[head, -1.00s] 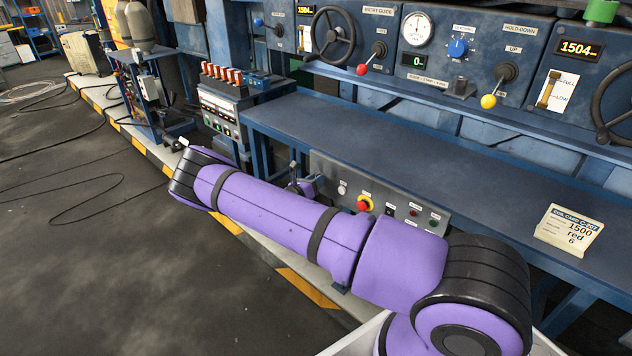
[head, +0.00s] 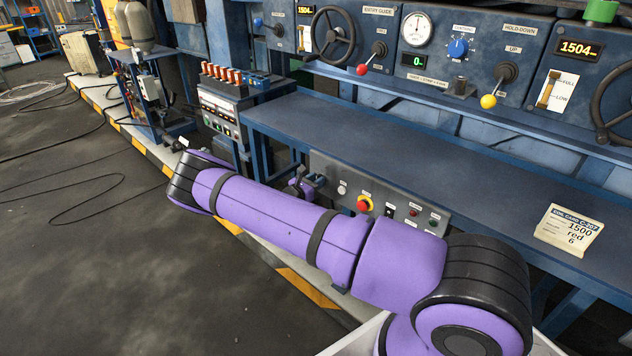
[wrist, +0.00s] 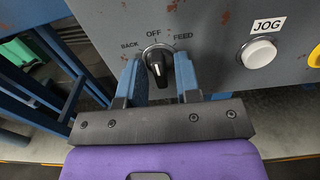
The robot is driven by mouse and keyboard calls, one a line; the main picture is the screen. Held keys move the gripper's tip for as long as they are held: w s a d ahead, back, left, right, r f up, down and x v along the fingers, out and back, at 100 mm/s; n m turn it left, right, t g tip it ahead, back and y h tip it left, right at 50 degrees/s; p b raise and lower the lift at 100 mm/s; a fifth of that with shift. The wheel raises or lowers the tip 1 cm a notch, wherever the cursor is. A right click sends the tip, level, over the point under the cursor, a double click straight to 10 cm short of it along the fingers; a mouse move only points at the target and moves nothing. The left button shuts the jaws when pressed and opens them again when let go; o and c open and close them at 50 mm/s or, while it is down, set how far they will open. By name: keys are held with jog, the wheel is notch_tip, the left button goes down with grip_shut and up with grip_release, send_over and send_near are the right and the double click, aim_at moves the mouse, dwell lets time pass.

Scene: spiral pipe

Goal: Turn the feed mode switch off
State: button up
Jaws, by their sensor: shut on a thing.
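The feed mode switch (wrist: 158,64) is a black rotary knob with a white line on a grey panel, seen in the wrist view. The labels BACK, OFF and FEED curve around its top. The knob stands nearly upright, tilted slightly; which label it points to is hard to tell. My gripper (wrist: 160,80) has its blue fingers on either side of the knob and is shut on it. In the head view my gripper (head: 304,186) is small, at the left part of the grey panel, and the switch is hidden there.
The white JOG button (wrist: 258,53) is to the right of the switch, with a yellow-ringed part (wrist: 315,57) beyond it. In the head view the red emergency button (head: 363,204) is on the same panel. A blue bench (head: 400,150) overhangs the panel.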

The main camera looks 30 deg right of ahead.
jog(key=shift+f, duration=0.1)
jog(key=o, duration=0.6)
jog(key=shift+c, duration=0.2)
jog(key=shift+a, duration=0.1)
jog(key=v, duration=1)
jog(key=shift+a, duration=0.35)
jog(key=shift+s, duration=0.1)
